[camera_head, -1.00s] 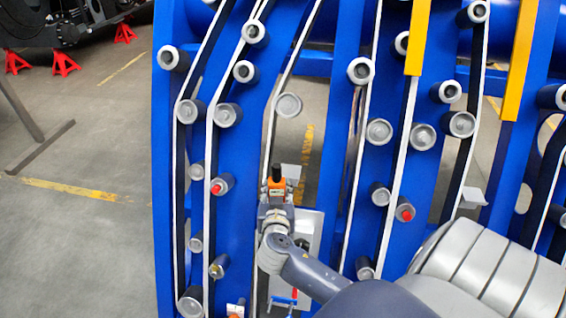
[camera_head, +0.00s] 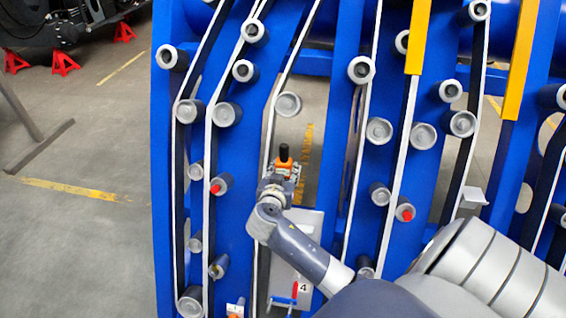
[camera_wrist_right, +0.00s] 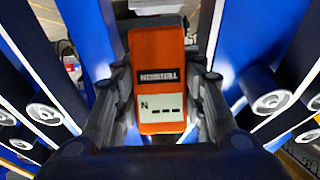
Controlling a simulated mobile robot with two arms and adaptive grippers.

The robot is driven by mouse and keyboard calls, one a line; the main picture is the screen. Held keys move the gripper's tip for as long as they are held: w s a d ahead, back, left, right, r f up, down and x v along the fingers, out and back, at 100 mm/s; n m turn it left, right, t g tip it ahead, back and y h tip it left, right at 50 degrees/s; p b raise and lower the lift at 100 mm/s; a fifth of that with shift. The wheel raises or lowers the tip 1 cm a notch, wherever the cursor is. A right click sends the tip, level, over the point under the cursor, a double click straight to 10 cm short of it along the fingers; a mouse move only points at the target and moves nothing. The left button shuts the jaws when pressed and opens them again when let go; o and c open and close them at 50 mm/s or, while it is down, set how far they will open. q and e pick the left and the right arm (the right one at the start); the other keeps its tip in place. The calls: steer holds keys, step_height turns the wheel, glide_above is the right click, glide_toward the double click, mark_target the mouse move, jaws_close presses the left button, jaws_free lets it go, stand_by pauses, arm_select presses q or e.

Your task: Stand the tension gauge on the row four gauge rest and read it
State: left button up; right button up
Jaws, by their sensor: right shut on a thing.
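The orange tension gauge (camera_head: 286,172) with a black top is held upright in my right gripper (camera_head: 274,186). In the right wrist view the gauge (camera_wrist_right: 160,75) sits between both fingers of my gripper (camera_wrist_right: 160,110); its display shows "N" and dashes. A pale plate edge (camera_wrist_right: 155,6) shows just beyond the gauge's top; I cannot tell whether it is the rest or whether they touch. In the head view a grey panel (camera_head: 304,225) stands below the gauge, with a "4" label (camera_head: 303,288) at its foot. My left gripper is not in view.
Blue upright frames (camera_head: 340,130) with white-edged belts and several grey rollers (camera_head: 379,131) surround the gripper closely. A small grey bracket (camera_head: 472,200) is at the right. Red-tipped pins (camera_head: 221,184) stick out on either side. Open floor (camera_head: 80,230) lies left.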

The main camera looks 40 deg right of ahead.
steer(key=w+d+b, duration=0.1)
steer(key=w+d, duration=0.1)
steer(key=w+d+b, duration=0.1)
steer(key=w+d, duration=0.1)
steer(key=d, duration=0.1)
steer(key=w+d+b, duration=0.1)
steer(key=w+d, duration=0.1)
steer(key=d, duration=0.1)
steer(key=shift+w+b, duration=0.25)
steer(key=shift+b, duration=0.05)
step_height(320, 180, down, 2)
steer(key=shift+d+f+b, duration=0.1)
steer(key=shift+f+b, duration=0.05)
steer(key=shift+b, duration=0.9)
steer(key=shift+f+b, duration=0.7)
steer(key=shift+f+b, duration=0.35)
steer(key=shift+b, duration=0.05)
steer(key=o, duration=1.1)
steer(key=shift+o, duration=0.2)
steer(key=shift+f, duration=0.1)
